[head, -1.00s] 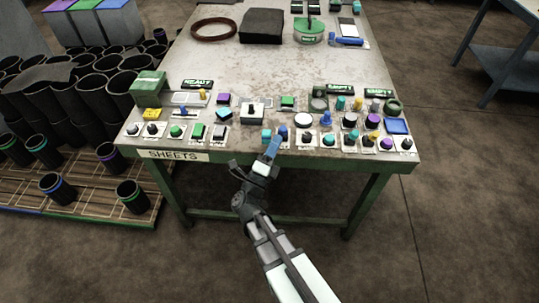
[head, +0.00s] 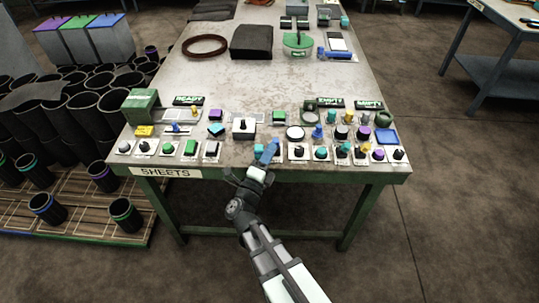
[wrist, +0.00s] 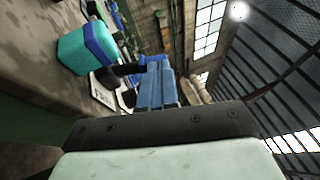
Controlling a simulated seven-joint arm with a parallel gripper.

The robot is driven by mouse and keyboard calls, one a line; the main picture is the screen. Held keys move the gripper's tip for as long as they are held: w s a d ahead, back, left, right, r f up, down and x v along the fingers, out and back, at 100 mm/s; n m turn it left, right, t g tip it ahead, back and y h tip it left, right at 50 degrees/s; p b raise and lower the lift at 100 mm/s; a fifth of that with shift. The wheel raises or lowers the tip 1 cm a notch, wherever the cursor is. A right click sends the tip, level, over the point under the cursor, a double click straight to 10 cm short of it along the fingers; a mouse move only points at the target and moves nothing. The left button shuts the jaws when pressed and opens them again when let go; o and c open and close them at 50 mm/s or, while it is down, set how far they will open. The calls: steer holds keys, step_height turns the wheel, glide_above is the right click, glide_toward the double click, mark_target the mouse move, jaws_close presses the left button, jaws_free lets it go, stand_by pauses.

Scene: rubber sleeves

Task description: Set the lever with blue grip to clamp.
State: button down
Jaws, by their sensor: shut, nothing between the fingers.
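My gripper (head: 270,150) has blue fingers and is shut and empty. It reaches over the front edge of the bench, at the front row of controls. A small blue part (head: 276,143) shows at the fingertips, probably the lever's blue grip; the fingers cover much of it. In the wrist view, the shut fingers (wrist: 158,88) are beside a black shaft or hub (wrist: 124,72) on a white plate, with a blue end (wrist: 150,60) close to the fingertips. I cannot tell whether they touch. The lever's setting and its clamp label are not readable.
A teal block-shaped control (head: 258,150) stands just left of the fingers, large in the wrist view (wrist: 85,50). A black knob on a white plate (head: 298,152) is to the right. Other buttons and knobs crowd the panel.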

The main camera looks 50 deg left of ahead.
steer(key=shift+w+a+r+n+g, duration=0.35)
steer(key=shift+r+n+g, duration=0.05)
steer(key=shift+g, duration=0.35)
steer(key=shift+w+a+r+n+g, duration=0.3)
steer(key=shift+a+r+n+g, duration=0.1)
steer(key=shift+g, duration=0.35)
steer(key=shift+w+a+r+h, duration=0.4)
steer(key=shift+w+a, duration=0.2)
steer(key=shift+w, duration=0.1)
steer(key=shift+w+a+r, duration=0.1)
steer(key=shift+w+a, duration=0.5)
steer(key=shift+a, duration=0.05)
steer(key=shift+w+a, duration=0.15)
steer(key=s+d+r, duration=0.2)
steer(key=s+r, duration=0.1)
steer(key=s, duration=0.3)
steer(key=s+d+r, duration=0.2)
steer(key=s, duration=0.4)
steer(key=shift+s+d+r, duration=0.15)
steer(key=shift+d+r, duration=0.25)
